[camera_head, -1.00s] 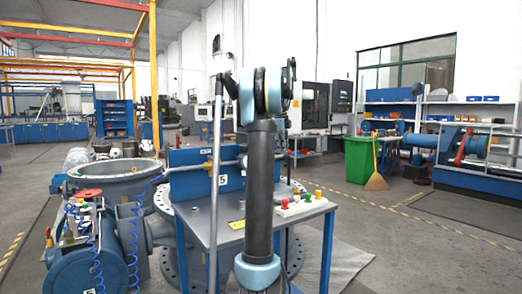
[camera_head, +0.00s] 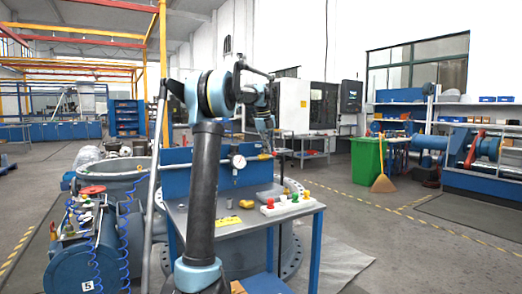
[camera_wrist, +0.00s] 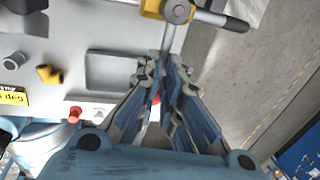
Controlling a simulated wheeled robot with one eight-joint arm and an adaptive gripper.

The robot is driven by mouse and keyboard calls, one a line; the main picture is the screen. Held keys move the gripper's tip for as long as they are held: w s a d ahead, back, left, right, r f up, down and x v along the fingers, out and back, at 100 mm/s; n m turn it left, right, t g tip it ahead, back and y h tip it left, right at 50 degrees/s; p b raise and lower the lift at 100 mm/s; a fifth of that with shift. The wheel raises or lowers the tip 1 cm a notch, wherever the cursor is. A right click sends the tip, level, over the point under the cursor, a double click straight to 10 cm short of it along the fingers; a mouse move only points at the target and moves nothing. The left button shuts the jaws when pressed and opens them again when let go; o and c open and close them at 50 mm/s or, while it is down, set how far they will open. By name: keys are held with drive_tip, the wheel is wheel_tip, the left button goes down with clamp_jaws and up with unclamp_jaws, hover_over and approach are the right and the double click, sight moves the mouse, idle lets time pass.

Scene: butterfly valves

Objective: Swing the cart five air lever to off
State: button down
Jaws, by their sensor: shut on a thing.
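A yellow valve body (camera_wrist: 152,9) with a round grey hub is at the top of the wrist view. A bar with a black end (camera_wrist: 235,23) reaches right from it. A thin grey lever (camera_wrist: 169,38) runs from the hub down to my fingertips. My gripper (camera_wrist: 167,68) is shut on this lever; the fingers hide its end. In the head view my gripper (camera_head: 270,146) is at the blue back panel of the cart, right of a round gauge (camera_head: 238,161). A small yellow part (camera_head: 264,156) shows beside it. The valve is mostly hidden there.
A blue tank (camera_head: 72,262) marked 5 stands left. A green bin (camera_head: 367,160) and broom (camera_head: 383,182) stand right. The floor at the right is open.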

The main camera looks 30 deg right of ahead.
drive_tip(key=shift+s+a+f, duration=0.15)
drive_tip(key=shift+f, duration=0.05)
idle(0.3)
drive_tip(key=c, duration=1.7)
unclamp_jaws()
drive_tip(key=shift+r, duration=0.1)
wheel_tip(320, 180, up, 12)
drive_tip(key=a, duration=0.2)
drive_tip(key=shift+w+a+f, duration=0.15)
drive_tip(key=shift+w+f, duration=0.05)
drive_tip(key=shift+w, duration=0.05)
